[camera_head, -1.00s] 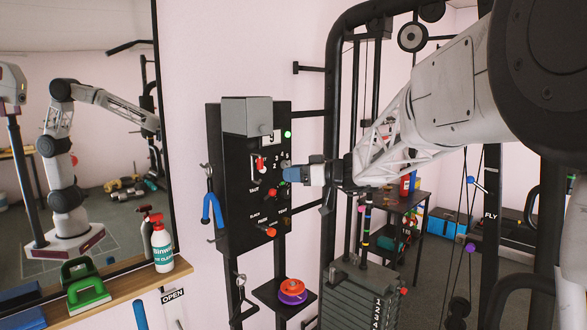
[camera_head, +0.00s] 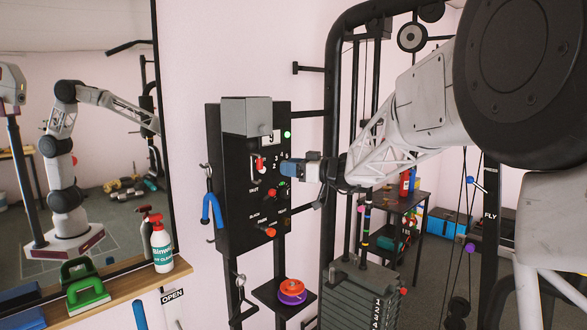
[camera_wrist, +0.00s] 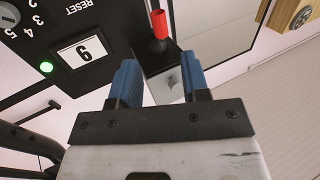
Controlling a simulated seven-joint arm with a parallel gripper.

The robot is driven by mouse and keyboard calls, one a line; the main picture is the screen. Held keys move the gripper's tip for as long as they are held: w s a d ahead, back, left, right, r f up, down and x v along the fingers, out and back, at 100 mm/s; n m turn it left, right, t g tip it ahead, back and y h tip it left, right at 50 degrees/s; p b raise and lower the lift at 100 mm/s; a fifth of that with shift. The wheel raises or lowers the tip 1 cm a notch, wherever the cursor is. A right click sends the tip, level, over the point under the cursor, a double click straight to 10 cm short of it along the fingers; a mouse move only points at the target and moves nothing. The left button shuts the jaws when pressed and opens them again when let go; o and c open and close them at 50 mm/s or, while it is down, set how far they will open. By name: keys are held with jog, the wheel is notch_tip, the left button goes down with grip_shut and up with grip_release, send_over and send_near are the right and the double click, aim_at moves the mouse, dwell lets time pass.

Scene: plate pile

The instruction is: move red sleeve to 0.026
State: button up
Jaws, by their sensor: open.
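A red sleeve-like handle with a black end (camera_wrist: 160,28) is at the top of the wrist view, just beyond the space between my fingers. What looks like the same red handle (camera_head: 260,162) is in a pale slot on the black wall panel (camera_head: 229,226). My gripper (camera_head: 286,169) has blue fingers and is close to the panel, just right of that handle. In the wrist view my gripper (camera_wrist: 157,76) is open, with nothing held between its fingers. The handle is apart from the fingertips there. No scale reading of 0.026 is legible.
A gym frame (camera_head: 331,140) stands right.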

aim_at(260, 169)
jog(key=shift+x, duration=5.1)
grip_shut()
jog(key=shift+f, duration=1.1)
jog(key=shift+o, duration=0.7)
grip_release()
